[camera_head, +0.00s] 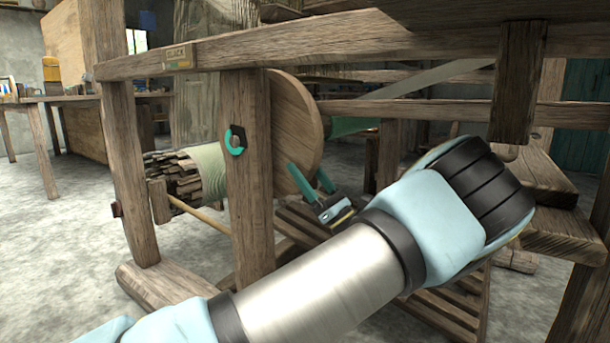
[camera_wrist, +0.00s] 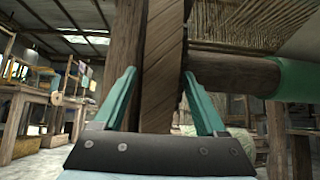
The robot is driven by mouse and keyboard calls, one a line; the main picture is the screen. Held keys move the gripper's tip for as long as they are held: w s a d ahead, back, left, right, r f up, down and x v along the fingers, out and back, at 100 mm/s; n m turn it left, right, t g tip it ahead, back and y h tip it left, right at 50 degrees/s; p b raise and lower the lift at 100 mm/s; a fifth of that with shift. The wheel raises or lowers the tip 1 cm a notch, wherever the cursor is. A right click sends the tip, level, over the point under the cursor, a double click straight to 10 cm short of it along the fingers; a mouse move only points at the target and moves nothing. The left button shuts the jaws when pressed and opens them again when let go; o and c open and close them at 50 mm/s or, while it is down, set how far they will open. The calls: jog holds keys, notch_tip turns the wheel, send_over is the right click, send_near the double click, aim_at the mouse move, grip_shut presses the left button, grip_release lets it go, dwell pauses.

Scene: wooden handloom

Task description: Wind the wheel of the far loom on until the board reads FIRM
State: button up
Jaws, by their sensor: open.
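A round wooden wheel (camera_head: 293,115) stands on the loom, partly hidden behind an upright post (camera_head: 248,200). I cannot tell whether this is the far loom. My gripper (camera_head: 305,168) is at the wheel's lower right rim, its teal fingers open. In the wrist view, a wooden band that looks like the wheel's rim (camera_wrist: 163,50) stands between the open fingers (camera_wrist: 159,73), with gaps visible near the tips. A small lettered board (camera_head: 178,57) sits on the upper rail; its lettering is too small to read surely.
A teal and black ring-shaped fitting (camera_head: 235,140) is on the post. A pale cloth roll (camera_head: 207,170) lies left of it. Slatted wood (camera_head: 300,225) lies below my gripper. A teal roller (camera_wrist: 297,80) is right of the fingers. A workbench (camera_head: 45,100) stands far left; open floor is between.

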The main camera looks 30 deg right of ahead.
jog(key=shift+w+a+r, duration=0.1)
jog(key=shift+w+r, duration=0.05)
grip_shut()
dwell(0.6)
dwell(0.9)
